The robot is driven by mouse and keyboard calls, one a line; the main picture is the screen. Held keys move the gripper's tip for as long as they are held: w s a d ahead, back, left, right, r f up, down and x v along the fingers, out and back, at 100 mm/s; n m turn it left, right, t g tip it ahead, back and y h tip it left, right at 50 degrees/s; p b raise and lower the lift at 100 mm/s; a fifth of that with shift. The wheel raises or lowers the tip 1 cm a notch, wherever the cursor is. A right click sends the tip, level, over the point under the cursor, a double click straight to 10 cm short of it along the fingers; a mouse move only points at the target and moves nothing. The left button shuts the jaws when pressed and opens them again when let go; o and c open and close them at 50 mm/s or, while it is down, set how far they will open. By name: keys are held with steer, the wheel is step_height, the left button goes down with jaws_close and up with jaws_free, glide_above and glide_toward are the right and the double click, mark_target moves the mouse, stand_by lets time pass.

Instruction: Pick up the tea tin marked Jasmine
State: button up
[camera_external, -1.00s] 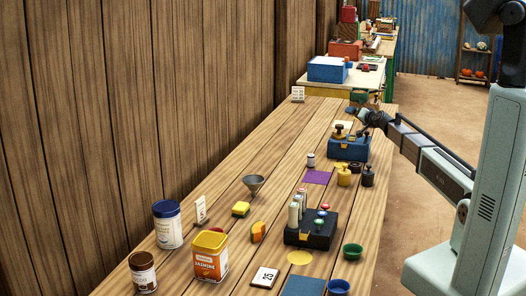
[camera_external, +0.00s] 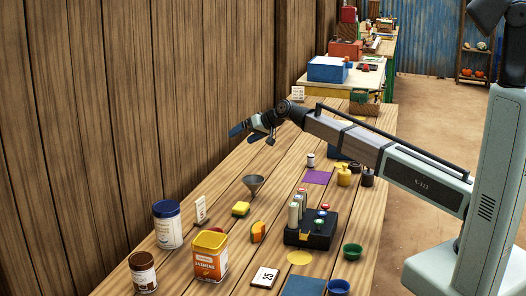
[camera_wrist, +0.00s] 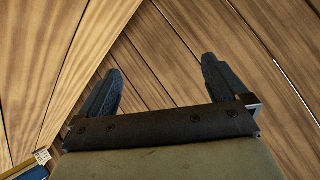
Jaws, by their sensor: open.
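The Jasmine tea tin (camera_external: 210,257) is orange and white with a yellow lid and stands upright at the near left of the table, its label facing the camera. My gripper (camera_external: 244,131) is in the air over the far half of the table, well behind and above the tin. In the wrist view my gripper (camera_wrist: 160,80) shows two dark fingers spread apart with nothing between them. The tin does not show in the wrist view.
A white tub with a blue lid (camera_external: 167,226) and a brown jar (camera_external: 143,272) stand close to the tin. A wooden wall (camera_external: 130,110) borders the left side.

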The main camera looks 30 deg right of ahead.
steer(key=s+a+n+g, duration=0.2)
steer(key=s+a+g, duration=0.1)
steer(key=s+a, duration=0.75)
steer(key=n+g+h, duration=0.5)
steer(key=n+h, duration=0.1)
steer(key=h, duration=0.1)
glide_above(211, 239)
steer(key=shift+r, duration=0.45)
steer(key=shift+s+f, duration=0.15)
steer(key=shift+f, duration=0.15)
step_height(211, 239, down, 7)
steer(key=shift+f, duration=0.1)
steer(key=shift+w+a+f, duration=0.1)
steer(key=shift+w+f, duration=0.05)
steer(key=shift+f, duration=1.35)
steer(key=shift+w+a+f, duration=0.1)
steer(key=shift+w+f, duration=0.05)
steer(key=shift+f, duration=1.35)
steer(key=shift+c, duration=0.2)
